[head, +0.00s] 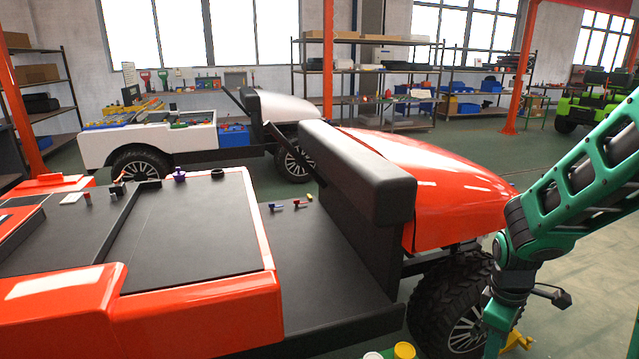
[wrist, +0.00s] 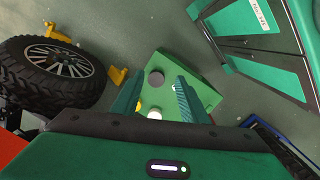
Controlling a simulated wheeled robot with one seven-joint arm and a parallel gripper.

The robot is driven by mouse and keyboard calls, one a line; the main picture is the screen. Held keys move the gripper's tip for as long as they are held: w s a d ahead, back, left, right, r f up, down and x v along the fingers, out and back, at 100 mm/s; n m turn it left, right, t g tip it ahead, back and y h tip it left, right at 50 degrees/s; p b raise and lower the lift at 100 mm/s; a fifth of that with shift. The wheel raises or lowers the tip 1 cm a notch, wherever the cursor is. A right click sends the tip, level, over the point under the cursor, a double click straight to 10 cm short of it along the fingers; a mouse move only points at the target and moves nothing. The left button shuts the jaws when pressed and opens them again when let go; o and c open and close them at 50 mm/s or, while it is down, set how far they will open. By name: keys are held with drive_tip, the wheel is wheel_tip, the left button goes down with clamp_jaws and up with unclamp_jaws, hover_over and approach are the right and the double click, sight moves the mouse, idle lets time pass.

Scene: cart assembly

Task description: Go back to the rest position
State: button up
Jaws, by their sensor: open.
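My gripper (wrist: 155,95) is open in the wrist view, its two green fingers apart with nothing held between them. Below the fingers is a green box-like stand (wrist: 176,63). It bears a dark round piece (wrist: 156,77), a yellow piece and a white piece, partly hidden by the fingers and gripper body. In the head view, my green arm hangs down at the right edge, beside the orange cart's front wheel (head: 450,305); the fingertips are out of that picture.
The orange cart (head: 190,310) fills the left and middle of the head view, with small coloured parts (head: 290,204) on its deck. Yellow stands (wrist: 117,78) are on the floor near the wheel. A green cabinet (wrist: 258,45) stands at upper right. Green floor lies between.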

drive_tip(key=s+d+r+m, duration=0.1)
drive_tip(key=s+r+m, duration=0.6)
drive_tip(key=s, duration=0.2)
drive_tip(key=s+d+r+m+y, duration=0.1)
drive_tip(key=s+d+r+m, duration=0.1)
drive_tip(key=s+r+m, duration=0.5)
drive_tip(key=shift+s+m, duration=0.5)
drive_tip(key=shift+s, duration=0.7)
drive_tip(key=shift+c, duration=1.1)
drive_tip(key=shift+s, duration=0.1)
